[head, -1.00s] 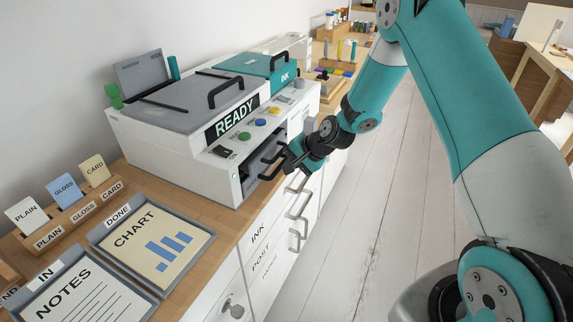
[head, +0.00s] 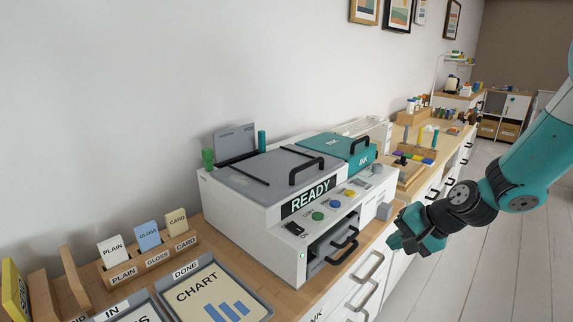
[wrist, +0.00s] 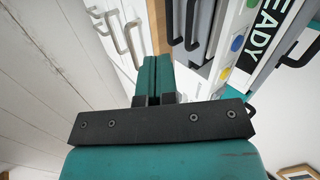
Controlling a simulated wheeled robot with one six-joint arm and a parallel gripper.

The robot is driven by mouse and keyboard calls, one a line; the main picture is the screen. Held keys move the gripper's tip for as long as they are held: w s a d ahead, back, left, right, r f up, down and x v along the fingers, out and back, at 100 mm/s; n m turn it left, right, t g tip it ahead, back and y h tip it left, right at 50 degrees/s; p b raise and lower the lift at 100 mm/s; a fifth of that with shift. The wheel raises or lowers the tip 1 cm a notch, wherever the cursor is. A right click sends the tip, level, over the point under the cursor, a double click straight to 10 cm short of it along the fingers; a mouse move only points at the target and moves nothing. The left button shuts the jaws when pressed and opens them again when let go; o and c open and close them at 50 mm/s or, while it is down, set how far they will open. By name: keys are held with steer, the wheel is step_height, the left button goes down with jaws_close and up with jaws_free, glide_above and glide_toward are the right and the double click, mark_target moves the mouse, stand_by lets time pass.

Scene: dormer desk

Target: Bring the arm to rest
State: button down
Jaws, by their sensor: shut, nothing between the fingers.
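My gripper (head: 408,239) is shut and empty. In the head view it hangs in the air in front of the printer (head: 262,218), to the right of the printer's open front bay. It is apart from the printer and the cabinet. In the wrist view the two teal fingers (wrist: 152,75) lie together, with nothing between them. The printer's front sign reads READY. A grey tray with a dark handle (head: 342,250) sits in the front bay.
A DONE tray (head: 262,309) holds a CHART sheet. Card holders (head: 150,262) stand at the left. Cabinet drawers with handles (head: 370,268) lie below the counter. A wooden organiser (head: 412,170) stands beyond the printer. The floor (head: 500,260) at the right is clear.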

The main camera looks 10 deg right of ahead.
steer(key=s+a+r+n+g+p, duration=0.2)
steer(key=s+a+r+n, duration=0.35)
steer(key=a+r, duration=0.3)
steer(key=s+a+r+n+g+p, duration=0.1)
steer(key=s+a+r+n, duration=0.1)
steer(key=s, duration=0.5)
steer(key=s+a+r+n+g+h+p, duration=0.1)
steer(key=s+a+r+n, duration=0.1)
steer(key=s+r+n, duration=0.2)
steer(key=s+a+r+n+g+p, duration=0.1)
steer(key=s+r+n, duration=0.3)
steer(key=s, duration=0.6)
steer(key=shift+s+a+r, duration=0.15)
steer(key=shift+a+r, duration=0.3)
steer(key=shift+r, duration=0.2)
